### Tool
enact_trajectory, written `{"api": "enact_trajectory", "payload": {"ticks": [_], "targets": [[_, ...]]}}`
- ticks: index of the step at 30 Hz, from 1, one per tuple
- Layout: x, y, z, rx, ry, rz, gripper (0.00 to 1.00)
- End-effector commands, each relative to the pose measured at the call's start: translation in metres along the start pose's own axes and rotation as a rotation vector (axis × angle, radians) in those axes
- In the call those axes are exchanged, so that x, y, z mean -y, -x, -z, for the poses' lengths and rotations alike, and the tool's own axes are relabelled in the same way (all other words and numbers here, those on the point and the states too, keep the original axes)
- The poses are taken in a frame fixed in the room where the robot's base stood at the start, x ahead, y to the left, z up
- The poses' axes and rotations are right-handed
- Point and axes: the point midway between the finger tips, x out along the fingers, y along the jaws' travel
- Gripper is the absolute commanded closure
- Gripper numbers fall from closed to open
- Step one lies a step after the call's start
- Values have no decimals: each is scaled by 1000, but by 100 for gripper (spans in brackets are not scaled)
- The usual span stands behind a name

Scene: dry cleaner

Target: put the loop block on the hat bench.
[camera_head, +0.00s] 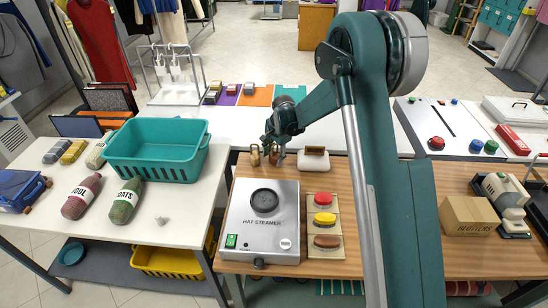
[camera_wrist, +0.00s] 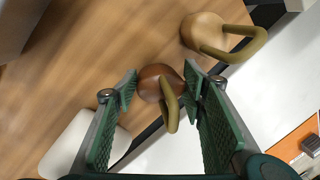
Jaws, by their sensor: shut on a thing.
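Two wooden blocks with loop handles show in the wrist view. My gripper (camera_wrist: 164,95) is shut on the darker brown loop block (camera_wrist: 158,80), which sits between the green ribbed pads near the bench's edge. A lighter tan loop block (camera_wrist: 203,33) stands beside it, apart from the fingers. In the head view my gripper (camera_head: 276,145) is at the back left of a wood-topped bench (camera_head: 358,215) that bears a hat steamer, apparently the hat bench. The tan loop block (camera_head: 255,155) shows just left of the gripper there. I cannot tell whether the held block touches the bench.
The grey hat steamer (camera_head: 262,225) fills the bench's left front, with a board of red, yellow and brown pads (camera_head: 323,222) beside it. A white-and-brown brush-like block (camera_head: 313,158) stands right of my gripper. A teal basket (camera_head: 158,150) stands on the left table.

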Motion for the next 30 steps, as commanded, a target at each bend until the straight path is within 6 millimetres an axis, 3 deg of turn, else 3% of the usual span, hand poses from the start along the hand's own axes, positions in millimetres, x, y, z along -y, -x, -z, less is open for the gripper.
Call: {"api": "enact_trajectory", "payload": {"ticks": [13,14,17,30], "targets": [[-1,-4,0,0,0,0,72],[-1,-4,0,0,0,0,56],[-1,-4,0,0,0,0,44],[0,-1,0,0,0,0,44]]}}
